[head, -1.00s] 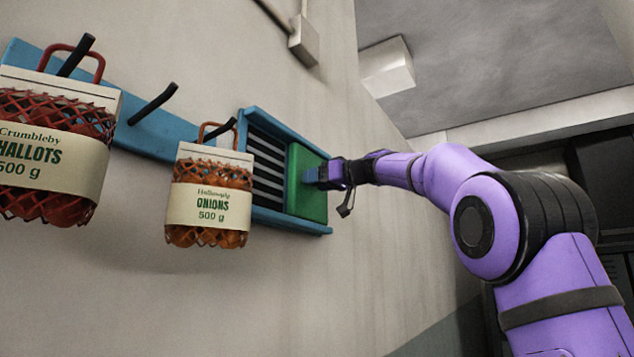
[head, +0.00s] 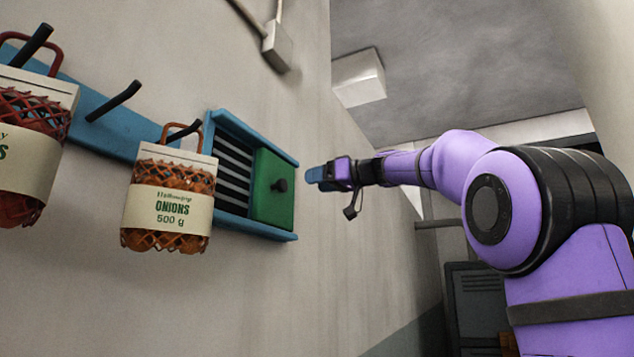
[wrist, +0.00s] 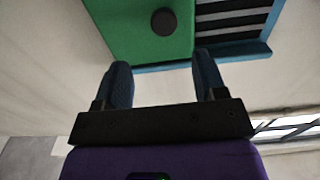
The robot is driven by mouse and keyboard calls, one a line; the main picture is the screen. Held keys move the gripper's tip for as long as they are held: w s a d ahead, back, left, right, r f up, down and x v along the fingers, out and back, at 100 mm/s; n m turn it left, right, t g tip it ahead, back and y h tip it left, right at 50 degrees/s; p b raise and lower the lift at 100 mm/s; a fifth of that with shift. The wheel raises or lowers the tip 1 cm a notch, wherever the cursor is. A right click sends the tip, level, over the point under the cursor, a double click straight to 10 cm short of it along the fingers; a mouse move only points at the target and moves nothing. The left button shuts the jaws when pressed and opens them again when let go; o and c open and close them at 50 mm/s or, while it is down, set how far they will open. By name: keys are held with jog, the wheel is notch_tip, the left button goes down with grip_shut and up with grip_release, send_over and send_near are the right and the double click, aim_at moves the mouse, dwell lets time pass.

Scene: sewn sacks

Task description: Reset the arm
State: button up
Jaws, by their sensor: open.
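My gripper (head: 312,177) is at the end of my purple arm, to the right of the green sliding panel (head: 270,208) and apart from it. In the wrist view my gripper (wrist: 163,82) shows two blue fingers spread wide with nothing between them. The green panel (wrist: 125,30) with its round black knob (wrist: 163,21) lies beyond the fingertips. The panel covers the right part of a blue-framed vent (head: 255,129), and dark slats show on its left.
A sack of onions (head: 168,205) and a red sack (head: 25,150) hang from a blue rail (head: 100,120) on the wall. An empty black hook (head: 115,101) sticks out between them. A grey locker (head: 470,300) stands at the right.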

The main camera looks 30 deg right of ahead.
dwell(0.3)
jog(key=s+a+f+m+g+h, duration=0.2)
jog(key=s+f+g+h, duration=0.1)
jog(key=s+f, duration=0.8)
jog(key=s+a+f+m+g+h, duration=0.2)
jog(key=s+f, duration=0.9)
jog(key=f, duration=1)
jog(key=s+a+f+m+g+h, duration=0.2)
jog(key=s+f, duration=0.8)
jog(key=f, duration=0.7)
jog(key=a+g+h, duration=0.1)
jog(key=g+h, duration=0.1)
jog(key=h, duration=0.1)
jog(key=shift+s+a+m+g, duration=0.25)
jog(key=shift+s+m+g, duration=0.15)
jog(key=shift+f, duration=0.1)
